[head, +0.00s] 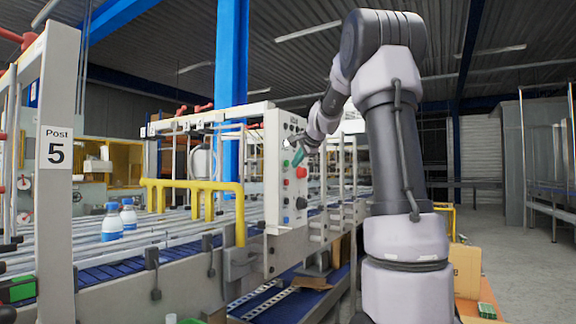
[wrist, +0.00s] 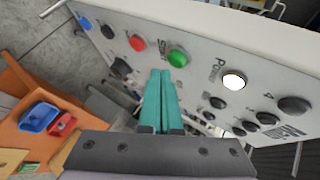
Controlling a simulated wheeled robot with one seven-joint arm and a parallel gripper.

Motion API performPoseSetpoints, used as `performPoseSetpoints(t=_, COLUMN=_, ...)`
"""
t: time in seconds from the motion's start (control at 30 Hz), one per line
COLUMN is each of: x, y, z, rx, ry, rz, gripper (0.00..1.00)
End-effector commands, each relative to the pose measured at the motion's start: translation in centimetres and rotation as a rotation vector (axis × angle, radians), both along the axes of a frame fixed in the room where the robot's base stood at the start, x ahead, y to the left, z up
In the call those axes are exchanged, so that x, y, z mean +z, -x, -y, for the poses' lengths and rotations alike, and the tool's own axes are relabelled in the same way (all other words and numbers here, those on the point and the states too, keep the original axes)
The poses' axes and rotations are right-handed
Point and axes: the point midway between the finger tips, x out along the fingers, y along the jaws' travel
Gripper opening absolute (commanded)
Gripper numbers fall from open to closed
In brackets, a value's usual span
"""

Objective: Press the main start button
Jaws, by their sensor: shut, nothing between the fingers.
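A partly readable word starting with "St" is printed between the red and green buttons. My gripper (wrist: 160,73) has teal fingers pressed together and empty. Its tips are just beside the green button, toward the red side; I cannot tell whether they touch the panel. In the head view my gripper (head: 297,159) is at the panel's upper half.
Several black knobs (wrist: 294,105) and a blue button (wrist: 85,23) are also on the panel. An orange surface with a blue bin (wrist: 38,118) lies below.

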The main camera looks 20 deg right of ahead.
Motion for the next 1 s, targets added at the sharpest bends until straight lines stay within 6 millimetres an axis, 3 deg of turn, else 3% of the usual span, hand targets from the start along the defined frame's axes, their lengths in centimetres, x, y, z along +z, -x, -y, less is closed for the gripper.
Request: performPoseSetpoints(t=1.0, x=0.03, y=-0.99, z=-0.79, rx=0.001, ry=0.001, rz=0.0, gripper=0.0)
